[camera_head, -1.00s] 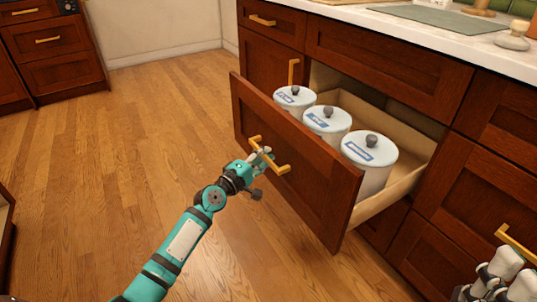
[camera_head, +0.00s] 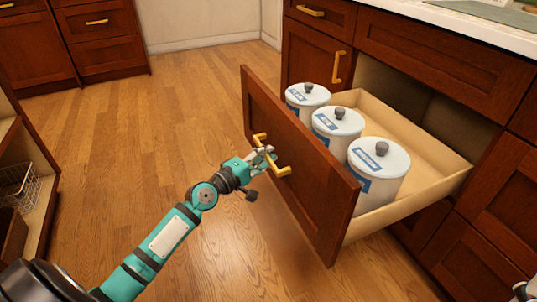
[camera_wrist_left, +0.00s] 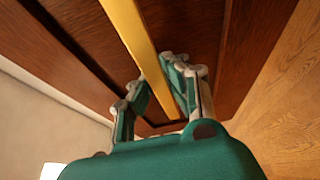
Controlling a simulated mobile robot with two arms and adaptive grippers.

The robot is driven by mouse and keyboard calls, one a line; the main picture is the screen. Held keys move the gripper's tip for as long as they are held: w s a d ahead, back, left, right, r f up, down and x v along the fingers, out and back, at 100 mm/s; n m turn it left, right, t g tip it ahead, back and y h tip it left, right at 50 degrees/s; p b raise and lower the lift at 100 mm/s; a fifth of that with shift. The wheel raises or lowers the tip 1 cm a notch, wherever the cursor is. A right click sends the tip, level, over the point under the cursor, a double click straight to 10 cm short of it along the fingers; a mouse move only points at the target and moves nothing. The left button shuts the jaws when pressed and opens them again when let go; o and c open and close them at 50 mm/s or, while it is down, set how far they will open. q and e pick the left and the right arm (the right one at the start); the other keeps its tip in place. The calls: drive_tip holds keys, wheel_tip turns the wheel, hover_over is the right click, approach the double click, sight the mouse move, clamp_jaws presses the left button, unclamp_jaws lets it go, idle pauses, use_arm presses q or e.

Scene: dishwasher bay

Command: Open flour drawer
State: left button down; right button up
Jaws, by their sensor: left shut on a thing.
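The flour drawer (camera_head: 302,170) has a dark red-brown wooden front and a pale wooden inside, and it stands well out of the cabinet. Three white lidded canisters (camera_head: 376,172) with blue labels stand in a row inside, just behind the front. My left gripper (camera_head: 266,160) is shut on the drawer's brass bar handle (camera_head: 284,171). In the left wrist view the yellow handle (camera_wrist_left: 135,40) runs between the fingers of the gripper (camera_wrist_left: 155,95). Of my right arm only a small pale piece shows at the bottom right edge; its fingers cannot be made out.
Cabinet fronts with closed drawers (camera_head: 440,48) stand behind and to the right, under a white counter (camera_head: 480,20). An open shelf with a wire basket (camera_head: 22,190) stands at the left edge. The wooden floor (camera_head: 150,120) in front of the drawer is clear.

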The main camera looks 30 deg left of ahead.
use_arm(q)
drive_tip(key=c, duration=1.3)
unclamp_jaws()
drive_tip(key=shift+v, duration=6)
drive_tip(key=shift+a, duration=0.1)
